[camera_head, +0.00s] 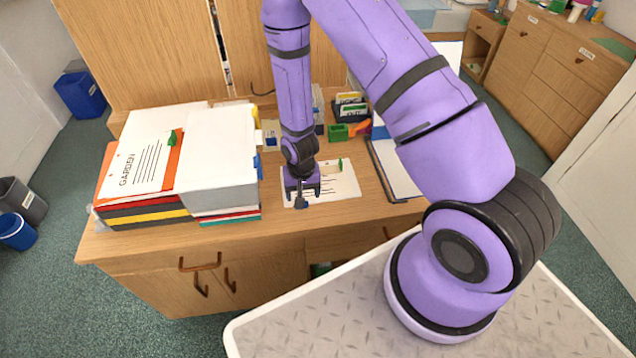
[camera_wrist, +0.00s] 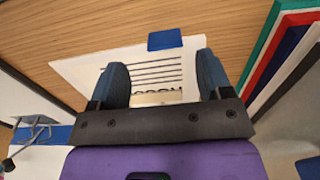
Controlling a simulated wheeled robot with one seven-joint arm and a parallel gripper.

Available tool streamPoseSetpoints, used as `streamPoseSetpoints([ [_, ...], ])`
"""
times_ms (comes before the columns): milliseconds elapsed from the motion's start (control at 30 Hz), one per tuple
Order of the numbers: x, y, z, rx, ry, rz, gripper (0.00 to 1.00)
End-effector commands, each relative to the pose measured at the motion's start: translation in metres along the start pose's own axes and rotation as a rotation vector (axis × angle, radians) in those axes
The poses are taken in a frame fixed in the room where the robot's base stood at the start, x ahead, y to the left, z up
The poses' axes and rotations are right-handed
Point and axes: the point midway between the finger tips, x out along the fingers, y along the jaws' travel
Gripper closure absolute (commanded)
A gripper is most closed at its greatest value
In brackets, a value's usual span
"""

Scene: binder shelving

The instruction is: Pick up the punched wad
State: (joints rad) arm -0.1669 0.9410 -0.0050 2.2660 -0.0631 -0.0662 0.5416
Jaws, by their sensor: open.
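A white printed paper wad (camera_head: 343,186) lies on the wooden desktop in the middle of the head view. In the wrist view the wad (camera_wrist: 88,72) shows several dark text lines and a large heading partly hidden by my gripper. A blue piece (camera_wrist: 165,39) shows at its edge there. Punched holes are not clear to me. My gripper (camera_head: 302,190) points down over the wad and hides part of it. In the wrist view my gripper (camera_wrist: 163,80) has its two dark blue fingers apart, with printed paper visible between them. I cannot tell whether the fingers touch the wad.
A tall stack of binders and papers (camera_head: 215,165) stands left, close to my gripper, topped by a sheet marked GARDEN (camera_head: 140,155). A clipboard (camera_head: 395,175) lies right. A green box (camera_head: 338,132) and a card holder (camera_head: 350,108) stand behind. The desk's front strip is clear.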

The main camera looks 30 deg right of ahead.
Motion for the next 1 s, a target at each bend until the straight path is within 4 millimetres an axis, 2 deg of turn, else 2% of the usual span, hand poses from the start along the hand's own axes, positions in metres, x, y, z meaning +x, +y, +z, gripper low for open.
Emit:
streamPoseSetpoints([
  [400, 0.046, -0.006, 0.002, 0.000, -0.002, 0.002, 0.28],
  [733, 0.050, -0.006, 0.001, 0.000, 0.000, 0.000, 0.28],
  [767, 0.050, -0.006, 0.001, 0.000, 0.000, 0.000, 0.32],
  [933, 0.050, -0.006, 0.001, 0.000, 0.000, 0.000, 0.71],
  [1000, 0.050, -0.006, 0.001, 0.000, -0.001, 0.000, 0.75],
])
